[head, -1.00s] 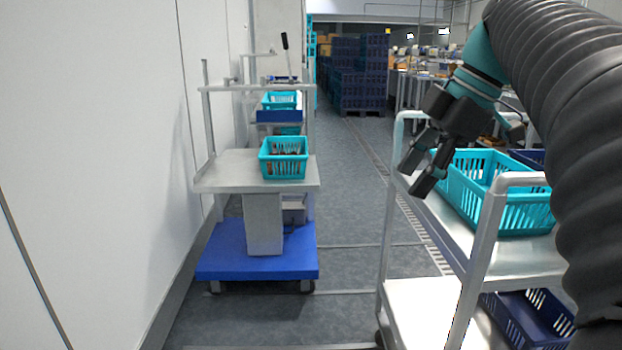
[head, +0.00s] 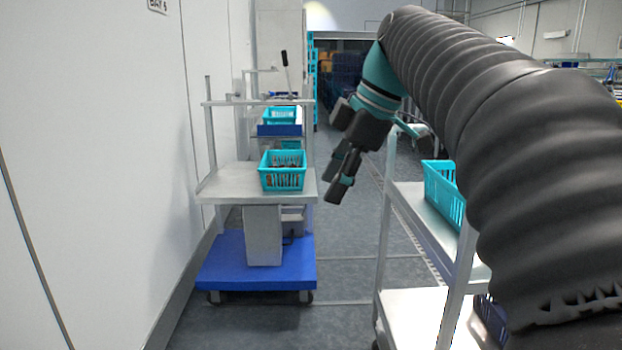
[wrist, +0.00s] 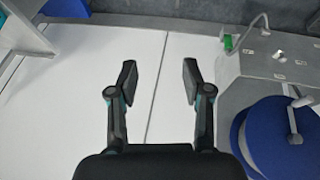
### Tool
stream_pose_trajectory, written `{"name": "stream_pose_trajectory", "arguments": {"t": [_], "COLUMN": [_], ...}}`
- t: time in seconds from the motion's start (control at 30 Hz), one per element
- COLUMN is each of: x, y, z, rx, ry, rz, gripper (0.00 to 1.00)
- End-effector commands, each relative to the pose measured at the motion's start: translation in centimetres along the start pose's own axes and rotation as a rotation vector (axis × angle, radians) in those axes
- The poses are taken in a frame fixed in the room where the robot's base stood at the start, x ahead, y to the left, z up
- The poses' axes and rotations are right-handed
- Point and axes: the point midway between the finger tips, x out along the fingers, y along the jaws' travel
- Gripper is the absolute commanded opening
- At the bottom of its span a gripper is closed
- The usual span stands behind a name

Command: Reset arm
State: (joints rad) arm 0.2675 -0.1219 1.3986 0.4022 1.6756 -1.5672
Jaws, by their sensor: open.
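My gripper (head: 338,188) hangs tilted down over the aisle in the head view, left of the right-hand cart. In the wrist view my gripper (wrist: 158,82) has its two fingers apart with nothing between them. It is open and empty, and touches nothing that I can see. My sleeved arm covers much of the right side of the head view.
A turquoise basket (head: 283,182) with several brown items stands on a metal table (head: 225,186) above a blue base (head: 256,268). A white cart (head: 412,318) with a turquoise crate (head: 446,205) stands right, partly hidden. The grey aisle floor (head: 345,245) is open.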

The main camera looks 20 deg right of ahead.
Motion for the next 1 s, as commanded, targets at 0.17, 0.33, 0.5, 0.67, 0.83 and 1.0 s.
{"name": "stream_pose_trajectory", "arguments": {"t": [0.17,0.33,0.5,0.67,0.83,1.0], "x": [0.0,-0.1,3.1,6.9,11.2,15.3], "y": [0.0,0.9,2.4,1.0,-3.1,-8.8], "z": [0.0,0.2,2.9,5.8,8.2,9.8], "rx": [0.011,0.171,0.535,0.878,1.176,1.356], "ry": [0.0,-0.002,-0.036,-0.074,-0.097,-0.094], "rz": [0.0,0.041,0.106,0.181,0.279,0.367], "gripper": [0.49,0.49,0.49,0.49,0.49,0.49]}}
